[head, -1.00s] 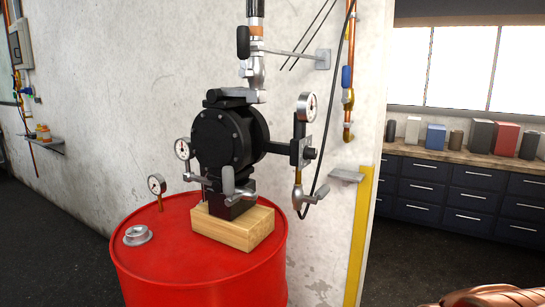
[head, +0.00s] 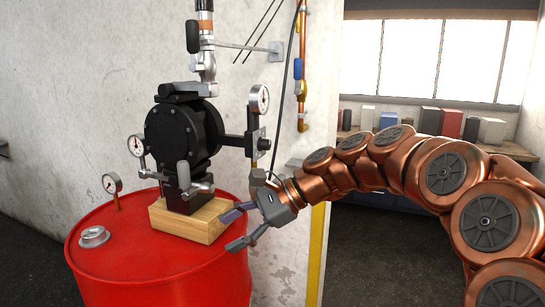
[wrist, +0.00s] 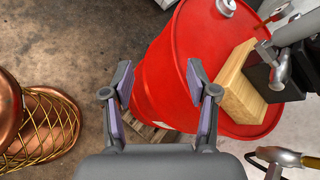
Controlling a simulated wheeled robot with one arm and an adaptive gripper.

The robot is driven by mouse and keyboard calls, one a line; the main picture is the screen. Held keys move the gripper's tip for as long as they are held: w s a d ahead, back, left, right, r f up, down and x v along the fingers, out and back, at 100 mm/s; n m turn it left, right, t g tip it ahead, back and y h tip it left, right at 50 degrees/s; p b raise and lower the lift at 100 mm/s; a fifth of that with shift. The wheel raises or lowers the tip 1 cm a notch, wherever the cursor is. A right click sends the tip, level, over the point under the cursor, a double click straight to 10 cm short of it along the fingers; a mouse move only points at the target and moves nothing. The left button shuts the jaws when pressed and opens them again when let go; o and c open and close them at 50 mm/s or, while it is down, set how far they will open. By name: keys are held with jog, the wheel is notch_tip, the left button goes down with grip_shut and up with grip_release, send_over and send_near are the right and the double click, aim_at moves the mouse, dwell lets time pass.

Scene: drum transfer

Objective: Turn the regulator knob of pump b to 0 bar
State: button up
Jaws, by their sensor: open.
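A black pump (head: 180,138) stands on a wooden block (head: 187,222) on top of a red drum (head: 165,262); no label on it is readable. A side arm runs right from the pump to a regulator block with a small dark knob (head: 262,144), under a round white gauge (head: 260,99). The gauge's reading is too small to tell. My gripper (head: 229,231) is open and empty, below the knob and to the right of the wooden block. In the wrist view, nothing is between its fingers (wrist: 160,75); the drum lies beyond them. The knob cannot be made out there.
A second gauge (head: 139,146) is at the pump's left, and a third (head: 112,183) stands on the drum near a metal cap (head: 95,237). Pipes (head: 303,75) and a cable run down the wall. Open floor lies left of the drum.

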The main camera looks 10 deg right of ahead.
jog(key=w+d+r+m+t+y, duration=0.3)
jog(key=w+d+r+m, duration=0.35)
jog(key=w, duration=0.45)
jog(key=m+t, duration=0.5)
jog(key=m, duration=0.2)
send_near(270, 144)
jog(key=a, duration=0.1)
jog(key=shift+n+y, duration=0.25)
jog(key=shift+y, duration=0.15)
jog(key=shift+w+f+p+x, duration=0.1)
jog(key=shift+p+x, duration=0.35)
jog(key=shift+x, duration=1.65)
jog(key=shift+w+f+p+x, duration=0.15)
jog(key=shift+p+x, duration=0.25)
jog(key=shift+x, duration=1.65)
jog(key=shift+d, duration=0.1)
jog(key=shift+c, duration=0.3)
grip_shut()
